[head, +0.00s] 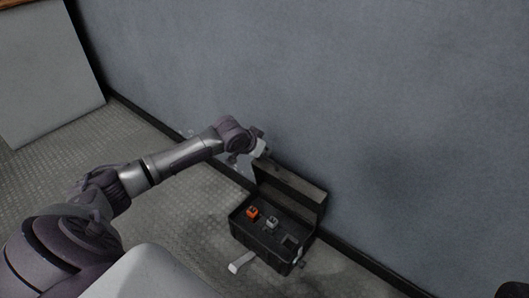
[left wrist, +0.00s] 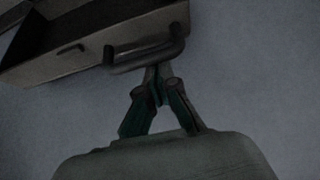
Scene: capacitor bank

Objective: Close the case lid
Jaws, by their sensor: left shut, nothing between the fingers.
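The dark case (head: 262,245) stands on the floor against the grey wall. Its lid (head: 290,187) is open and stands up at the wall side. My left gripper (head: 262,148) is at the top left corner of the raised lid in the head view; contact there cannot be made out. In the left wrist view its fingers (left wrist: 158,82) are shut with nothing between them, close to a dark bar handle (left wrist: 145,52) on a box-like part, which looks like part of the case.
Inside the case sit an orange item (head: 252,213) and a grey item (head: 271,222). A pale piece (head: 241,263) lies by the case's front left. The wall (head: 330,90) is close behind the lid. The metal floor (head: 190,215) left of the case is clear.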

